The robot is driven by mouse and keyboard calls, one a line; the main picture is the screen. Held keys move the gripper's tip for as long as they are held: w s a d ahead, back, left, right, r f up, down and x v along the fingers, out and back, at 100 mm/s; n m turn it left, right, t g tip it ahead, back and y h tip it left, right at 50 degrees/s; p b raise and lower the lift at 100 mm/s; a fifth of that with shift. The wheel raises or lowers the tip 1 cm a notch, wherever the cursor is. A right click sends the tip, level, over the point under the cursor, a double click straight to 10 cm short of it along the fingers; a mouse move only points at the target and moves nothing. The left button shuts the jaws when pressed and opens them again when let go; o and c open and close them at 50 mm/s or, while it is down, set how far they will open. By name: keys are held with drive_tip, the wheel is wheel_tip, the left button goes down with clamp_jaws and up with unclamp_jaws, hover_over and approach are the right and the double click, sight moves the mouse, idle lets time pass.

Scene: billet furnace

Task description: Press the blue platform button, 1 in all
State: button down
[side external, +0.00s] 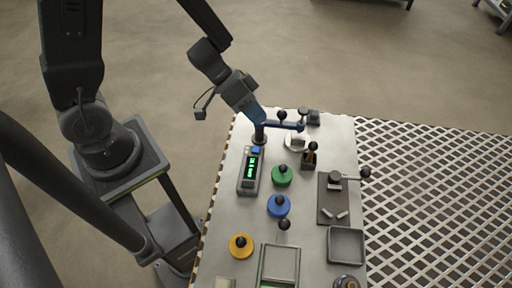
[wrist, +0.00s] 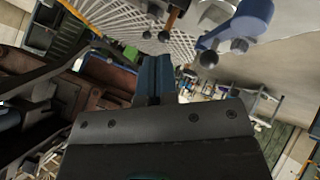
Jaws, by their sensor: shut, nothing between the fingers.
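My gripper (side external: 261,122) is at the panel's far end, well apart from the blue button. Its blue fingers point down close to a blue lever and a dark post. In the wrist view my gripper (wrist: 154,76) has its fingers together, with nothing seen between them. I cannot make out the blue button in the wrist view.
A metal grating (side external: 440,190) lies to the right.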

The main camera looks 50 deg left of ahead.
sight(256, 147)
drive_tip(key=shift+f, duration=4.4)
drive_tip(key=shift+f, duration=0.1)
drive_tip(key=shift+f, duration=0.3)
drive_tip(key=shift+f, duration=0.4)
drive_tip(key=shift+r, duration=0.85)
drive_tip(key=shift+r, duration=2.5)
